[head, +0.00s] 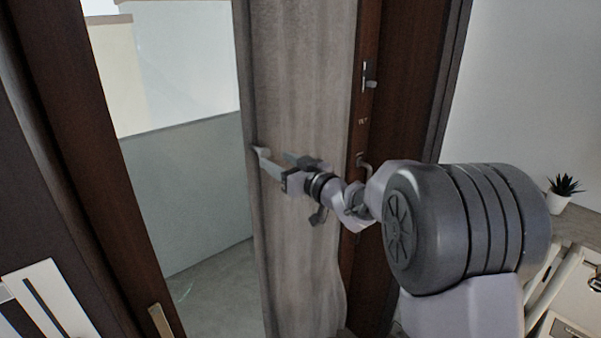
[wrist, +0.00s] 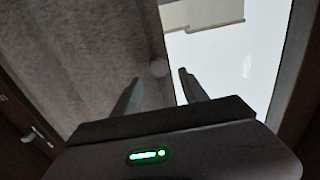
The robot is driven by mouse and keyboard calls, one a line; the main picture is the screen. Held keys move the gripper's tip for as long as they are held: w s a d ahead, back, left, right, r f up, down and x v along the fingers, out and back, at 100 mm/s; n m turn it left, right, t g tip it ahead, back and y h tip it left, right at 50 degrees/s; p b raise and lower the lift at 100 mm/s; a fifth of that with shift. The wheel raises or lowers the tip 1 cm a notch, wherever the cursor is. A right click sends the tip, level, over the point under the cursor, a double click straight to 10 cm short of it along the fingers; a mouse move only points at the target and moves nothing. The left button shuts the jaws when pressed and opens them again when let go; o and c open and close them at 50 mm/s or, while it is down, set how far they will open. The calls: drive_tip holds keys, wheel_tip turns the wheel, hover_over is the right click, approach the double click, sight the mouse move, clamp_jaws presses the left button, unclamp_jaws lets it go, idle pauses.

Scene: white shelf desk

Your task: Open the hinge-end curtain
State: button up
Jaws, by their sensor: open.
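The grey-brown curtain (head: 300,80) hangs as a tall panel in the doorway, its left edge bordering an opening. My gripper (head: 272,158) is at that left edge, at about mid-height, with its fingers pointing left. In the wrist view, the curtain (wrist: 85,60) fills the left side and the bright opening is on the right. My gripper's two fingers (wrist: 158,86) stand apart, one in front of the curtain and one past its edge. A small pale round spot shows between them near the edge. I cannot tell whether either finger touches the curtain.
A dark wood door (head: 410,60) with a metal handle stands right of the curtain. A dark frame (head: 90,130) bounds the opening on the left. Beyond it are a grey partition (head: 190,190) and floor. A potted plant (head: 560,200) is at the far right.

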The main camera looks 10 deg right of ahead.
drive_tip(key=v, duration=1.2)
drive_tip(key=shift+s+p, duration=0.2)
drive_tip(key=shift+p, duration=0.2)
drive_tip(key=s+d+f+m+g+h+b, duration=0.1)
drive_tip(key=s+d+f+m+h+b, duration=0.1)
drive_tip(key=s+d+m+h+b, duration=0.25)
drive_tip(key=s+d+f+m+g+h+b, duration=0.1)
drive_tip(key=s+d+f+m+g+h, duration=0.15)
drive_tip(key=s+m+h, duration=0.4)
drive_tip(key=s+a+f+g+y+b, duration=0.1)
drive_tip(key=s+a+f+g, duration=0.2)
drive_tip(key=s, duration=0.8)
drive_tip(key=s+a+f+g+y+b, duration=0.1)
drive_tip(key=s+a+f+g+y, duration=0.1)
drive_tip(key=s+a+f, duration=0.4)
drive_tip(key=s+f+g, duration=0.1)
drive_tip(key=s, duration=0.4)
drive_tip(key=shift+f, duration=0.35)
